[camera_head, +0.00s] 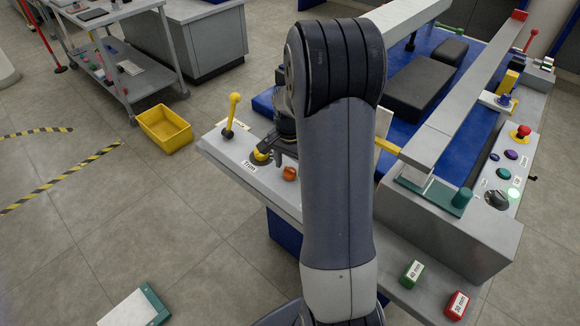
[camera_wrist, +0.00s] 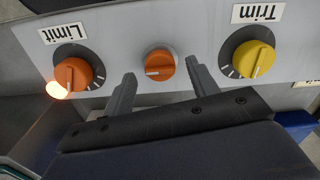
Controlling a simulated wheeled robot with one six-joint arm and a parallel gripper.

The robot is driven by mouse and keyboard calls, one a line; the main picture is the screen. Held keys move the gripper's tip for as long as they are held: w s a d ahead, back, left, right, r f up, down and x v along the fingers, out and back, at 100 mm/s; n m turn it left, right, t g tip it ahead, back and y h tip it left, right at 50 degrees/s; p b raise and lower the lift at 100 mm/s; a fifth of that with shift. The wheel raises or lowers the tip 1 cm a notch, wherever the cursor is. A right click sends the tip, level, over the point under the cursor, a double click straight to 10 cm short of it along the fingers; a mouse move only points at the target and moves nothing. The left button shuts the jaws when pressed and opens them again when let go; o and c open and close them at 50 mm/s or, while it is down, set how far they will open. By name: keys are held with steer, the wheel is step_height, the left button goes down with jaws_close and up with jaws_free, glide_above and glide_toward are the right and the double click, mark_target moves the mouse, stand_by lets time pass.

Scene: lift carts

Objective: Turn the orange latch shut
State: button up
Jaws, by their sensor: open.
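In the wrist view, a small round orange latch (camera_wrist: 159,64) sits on the grey panel, with a pale line across its face that runs nearly level. It also shows in the head view (camera_head: 290,173), beside my arm. My gripper (camera_wrist: 163,84) is open, with one finger to each side of the latch and a gap on both sides. The fingers do not appear to touch it, and their exact depth from the panel is unclear. In the head view my arm hides most of the gripper.
A yellow Trim knob (camera_wrist: 252,59) stands close to the right finger. A larger orange Limit knob (camera_wrist: 73,74) with a glowing lamp (camera_wrist: 57,90) is left of the latch. In the head view, a yellow lever (camera_head: 233,108) rises behind the Trim knob.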

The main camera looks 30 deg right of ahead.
steer(key=shift+f, duration=0.55)
steer(key=c, duration=1)
